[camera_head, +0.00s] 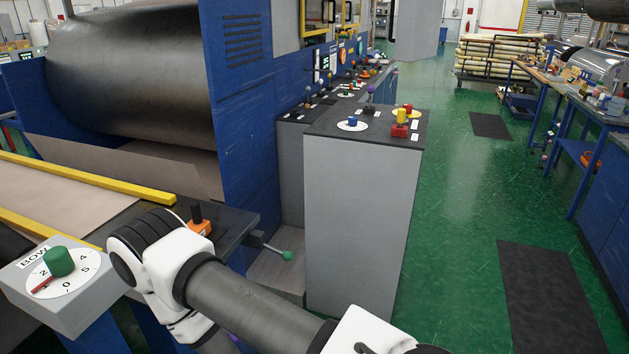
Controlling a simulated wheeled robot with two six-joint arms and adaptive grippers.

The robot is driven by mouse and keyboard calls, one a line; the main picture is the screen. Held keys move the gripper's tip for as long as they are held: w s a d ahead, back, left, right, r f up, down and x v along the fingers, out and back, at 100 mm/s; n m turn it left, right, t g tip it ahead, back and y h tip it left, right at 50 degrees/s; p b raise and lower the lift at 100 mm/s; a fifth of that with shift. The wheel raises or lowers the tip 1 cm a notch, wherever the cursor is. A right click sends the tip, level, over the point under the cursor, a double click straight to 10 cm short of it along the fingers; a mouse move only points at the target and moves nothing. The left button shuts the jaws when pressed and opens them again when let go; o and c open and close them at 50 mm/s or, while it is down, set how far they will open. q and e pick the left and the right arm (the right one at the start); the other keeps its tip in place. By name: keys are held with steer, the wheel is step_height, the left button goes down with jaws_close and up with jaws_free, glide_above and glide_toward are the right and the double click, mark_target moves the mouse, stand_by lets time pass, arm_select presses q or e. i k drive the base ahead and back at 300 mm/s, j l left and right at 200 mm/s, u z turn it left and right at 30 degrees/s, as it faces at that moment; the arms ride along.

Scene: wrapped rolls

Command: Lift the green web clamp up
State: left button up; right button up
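A lever with a green ball end (286,255) sticks out to the right from the dark machine table at the lower middle. It points slightly downward, and its ball is beside the grey cabinet. No label on it can be read, so I cannot tell for sure that it is the web clamp. A green knob (59,262) sits on a numbered white dial marked BOW at the lower left. A white and grey arm of mine crosses the bottom, left of and below the lever. Neither gripper shows in the view.
A grey cabinet (362,205) with blue, red and yellow controls stands right of the lever. An orange-based black switch (199,224) sits on the table near my arm. A large dark roll (130,80) is behind. The green floor (460,200) to the right is mostly clear.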

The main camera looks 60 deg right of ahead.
mark_target(288, 256)
steer(key=z, duration=0.45)
steer(key=k+z, duration=0.1)
steer(key=z, duration=0.75)
steer(key=k+l+z, duration=0.1)
steer(key=z, duration=0.3)
steer(key=i+l+z, duration=0.2)
steer(key=i+z, duration=0.15)
steer(key=i, duration=0.25)
